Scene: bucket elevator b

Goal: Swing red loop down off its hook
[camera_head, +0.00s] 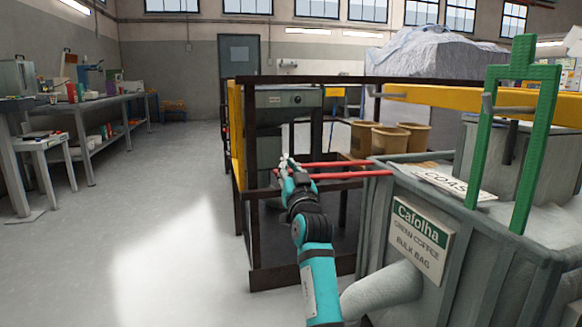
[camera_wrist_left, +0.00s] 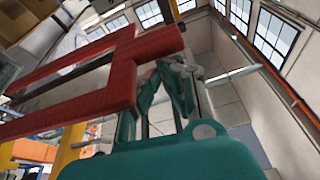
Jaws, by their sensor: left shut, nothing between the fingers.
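The red loop (camera_head: 335,175) sticks out about level from the bulk bag (camera_head: 385,270) towards the left, its two straps side by side. My left gripper (camera_head: 285,162) is at the loop's outer left end, shut and empty. In the left wrist view the red loop (camera_wrist_left: 100,85) is close and large, its squared end beside the shut fingers (camera_wrist_left: 172,75). I cannot tell whether the fingers touch it. The green loop (camera_head: 528,120) stands upright at a grey hook (camera_head: 488,108) by the yellow beam (camera_head: 440,96). My right gripper is out of view.
A dark metal frame (camera_head: 300,272) with a yellow side post (camera_head: 236,130) stands around the work area. Tan buckets (camera_head: 370,138) stand behind it. Workbenches (camera_head: 100,105) line the left side, and the floor (camera_head: 170,230) between is clear.

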